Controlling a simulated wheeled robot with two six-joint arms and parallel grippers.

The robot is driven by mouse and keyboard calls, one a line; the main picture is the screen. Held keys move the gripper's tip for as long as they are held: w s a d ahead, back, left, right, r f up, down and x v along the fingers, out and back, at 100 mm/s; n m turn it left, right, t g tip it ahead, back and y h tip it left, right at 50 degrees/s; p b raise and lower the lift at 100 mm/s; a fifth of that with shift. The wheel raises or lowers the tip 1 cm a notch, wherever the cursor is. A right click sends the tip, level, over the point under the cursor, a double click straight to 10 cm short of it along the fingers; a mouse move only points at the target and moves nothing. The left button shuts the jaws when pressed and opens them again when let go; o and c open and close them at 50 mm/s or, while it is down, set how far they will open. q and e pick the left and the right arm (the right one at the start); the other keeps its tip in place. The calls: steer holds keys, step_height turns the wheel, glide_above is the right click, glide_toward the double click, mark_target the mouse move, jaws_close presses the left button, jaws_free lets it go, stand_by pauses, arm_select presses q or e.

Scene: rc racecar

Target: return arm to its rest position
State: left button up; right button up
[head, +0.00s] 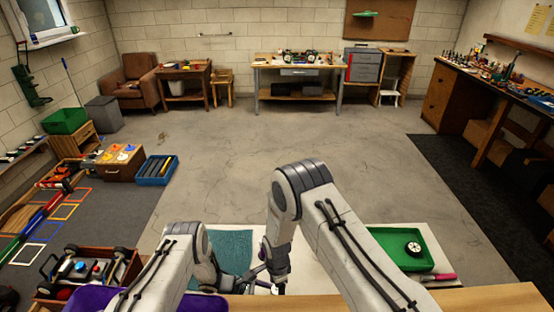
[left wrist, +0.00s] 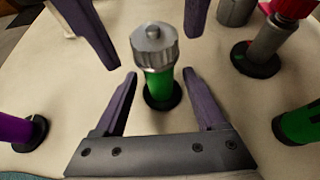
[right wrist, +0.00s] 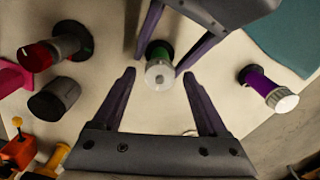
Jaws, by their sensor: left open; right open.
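A green cylinder with a ridged grey cap stands upright on a black foot; it shows in the left wrist view (left wrist: 155,55) and in the right wrist view (right wrist: 160,62). My left gripper (left wrist: 160,74) is open, with its fingers on both sides of the green cylinder; I cannot tell whether they touch it. My right gripper (right wrist: 159,73) is open and faces the same cylinder from the opposite side, with its fingertips near the cap. In the head view, both arms meet low over the white worktop (head: 316,262), and my forearms hide much of the grippers.
A purple cylinder with a pale cap (right wrist: 268,90) and a red-and-grey cylinder (right wrist: 60,48) stand nearby. A green tray (head: 378,240) holding a wheel (head: 413,249) lies at right. A teal mat (head: 234,250) lies at left. The middle of the room's floor is clear.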

steer(key=n, duration=0.5)
steer(key=shift+n, duration=0.3)
